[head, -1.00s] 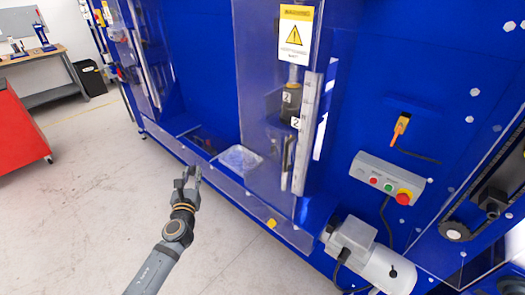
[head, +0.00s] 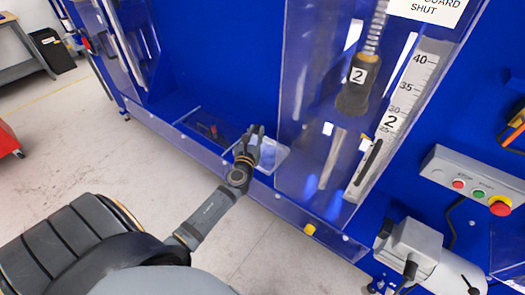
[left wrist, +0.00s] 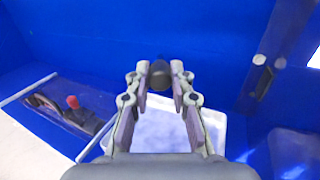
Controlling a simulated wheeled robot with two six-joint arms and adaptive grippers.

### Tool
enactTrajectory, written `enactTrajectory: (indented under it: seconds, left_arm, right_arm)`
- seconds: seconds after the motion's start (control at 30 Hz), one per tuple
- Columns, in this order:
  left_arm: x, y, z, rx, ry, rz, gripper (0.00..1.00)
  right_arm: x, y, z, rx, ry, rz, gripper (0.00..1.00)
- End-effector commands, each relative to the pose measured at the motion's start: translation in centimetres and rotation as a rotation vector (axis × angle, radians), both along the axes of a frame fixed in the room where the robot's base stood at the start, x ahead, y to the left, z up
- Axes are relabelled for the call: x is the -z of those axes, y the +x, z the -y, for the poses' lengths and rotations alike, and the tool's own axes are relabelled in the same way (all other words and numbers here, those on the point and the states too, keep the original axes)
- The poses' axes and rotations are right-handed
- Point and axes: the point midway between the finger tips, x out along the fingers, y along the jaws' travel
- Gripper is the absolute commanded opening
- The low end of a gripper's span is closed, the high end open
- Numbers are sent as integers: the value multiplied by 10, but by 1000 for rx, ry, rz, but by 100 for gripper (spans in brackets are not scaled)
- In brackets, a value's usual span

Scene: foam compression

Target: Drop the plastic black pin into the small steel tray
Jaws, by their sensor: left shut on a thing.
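My left gripper (head: 256,142) is shut on the black pin (left wrist: 159,76), a dark, rounded piece between the fingertips in the left wrist view. In the head view the fingers hide the pin. The small steel tray (head: 274,158) is pale and shallow and lies on the blue ledge just beyond and right of the gripper. In the left wrist view the tray (left wrist: 216,128) lies below and behind the fingers, which cover part of it. The pin appears above the tray's far side; its height over it is unclear. My right gripper is not in view.
A clear guard panel (head: 300,90) stands right of the tray, in front of a spring plunger (head: 354,98) and a numbered scale (head: 408,85). A low clear lip (head: 185,145) runs along the ledge's front. A recess with a red-tipped part (left wrist: 73,102) lies left of the tray.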

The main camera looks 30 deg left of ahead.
Motion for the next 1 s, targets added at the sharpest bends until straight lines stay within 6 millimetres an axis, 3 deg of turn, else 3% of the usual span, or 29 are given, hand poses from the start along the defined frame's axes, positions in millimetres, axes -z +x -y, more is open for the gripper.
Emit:
enactTrajectory:
  seconds: [0.17,0.4,0.73,0.77,0.93,1.0]
  left_arm:
    - [22,0,0,0,1,0,0]
    - [54,0,0,0,1,0,0]
    - [57,0,0,0,1,0,0]
    - [57,0,0,0,1,0,23]
    - [57,0,0,0,1,0,46]
    - [57,0,0,0,1,0,48]
  right_arm:
    - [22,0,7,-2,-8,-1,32]
    - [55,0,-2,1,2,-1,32]
    - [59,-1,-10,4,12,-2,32]
    - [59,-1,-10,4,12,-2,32]
    - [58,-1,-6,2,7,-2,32]
    - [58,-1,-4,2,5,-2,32]
